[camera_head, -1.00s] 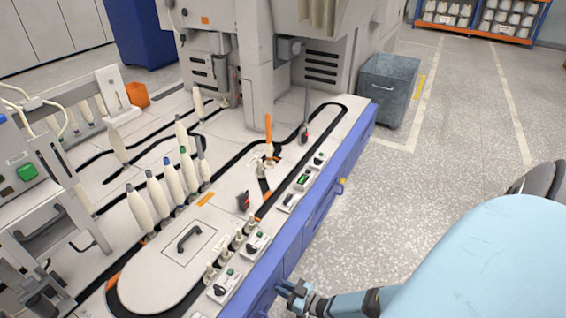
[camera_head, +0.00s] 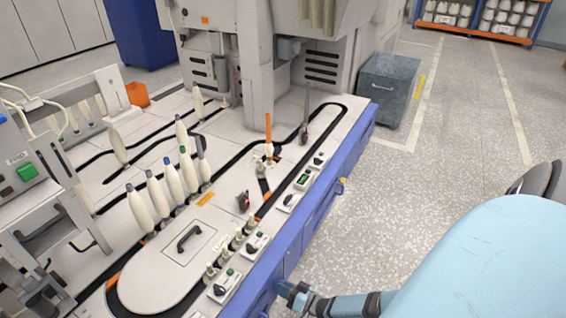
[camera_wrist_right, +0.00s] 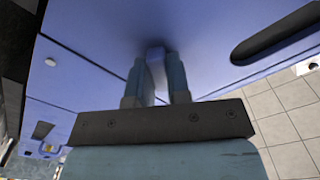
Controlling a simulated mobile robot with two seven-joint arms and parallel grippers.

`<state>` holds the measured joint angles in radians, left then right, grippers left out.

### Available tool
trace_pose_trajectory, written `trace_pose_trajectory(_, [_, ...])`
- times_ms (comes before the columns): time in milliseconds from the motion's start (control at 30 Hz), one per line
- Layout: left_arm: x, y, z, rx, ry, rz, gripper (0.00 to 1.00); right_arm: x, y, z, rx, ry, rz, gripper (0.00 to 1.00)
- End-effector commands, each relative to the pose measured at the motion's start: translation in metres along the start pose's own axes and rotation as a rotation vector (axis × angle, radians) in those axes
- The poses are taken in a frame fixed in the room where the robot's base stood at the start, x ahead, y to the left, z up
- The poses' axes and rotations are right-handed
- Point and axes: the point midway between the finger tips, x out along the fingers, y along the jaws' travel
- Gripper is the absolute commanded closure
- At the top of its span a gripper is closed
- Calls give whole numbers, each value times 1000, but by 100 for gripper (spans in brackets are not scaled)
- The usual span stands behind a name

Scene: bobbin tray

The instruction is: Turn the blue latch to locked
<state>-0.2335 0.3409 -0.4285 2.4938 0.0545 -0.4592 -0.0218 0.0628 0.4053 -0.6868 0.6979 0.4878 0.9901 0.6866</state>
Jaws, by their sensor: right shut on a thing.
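My right gripper (camera_head: 279,290) is low at the front side of the blue machine base (camera_head: 318,208). In the right wrist view, its two fingers (camera_wrist_right: 156,65) point at the blue panel (camera_wrist_right: 100,35) and are shut on the small blue latch (camera_wrist_right: 155,53). Only the latch's end shows between the fingers, so its turn angle is hard to tell. In the head view the latch is hidden at the gripper. My left gripper is not in view.
A dark oval slot (camera_wrist_right: 275,42) is in the panel beside the gripper. Small control boxes (camera_head: 255,244) line the table edge above. Several white bobbins (camera_head: 157,193) stand on the table.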

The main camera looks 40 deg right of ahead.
Motion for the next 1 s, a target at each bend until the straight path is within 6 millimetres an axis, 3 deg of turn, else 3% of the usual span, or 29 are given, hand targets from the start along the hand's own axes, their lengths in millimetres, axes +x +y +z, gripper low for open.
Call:
trace_pose_trajectory(700, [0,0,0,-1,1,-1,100,0,-1,0,672,0,1,100])
trace_pose_trajectory(1000, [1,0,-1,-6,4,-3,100,0,-1,0,880,0,0,100])
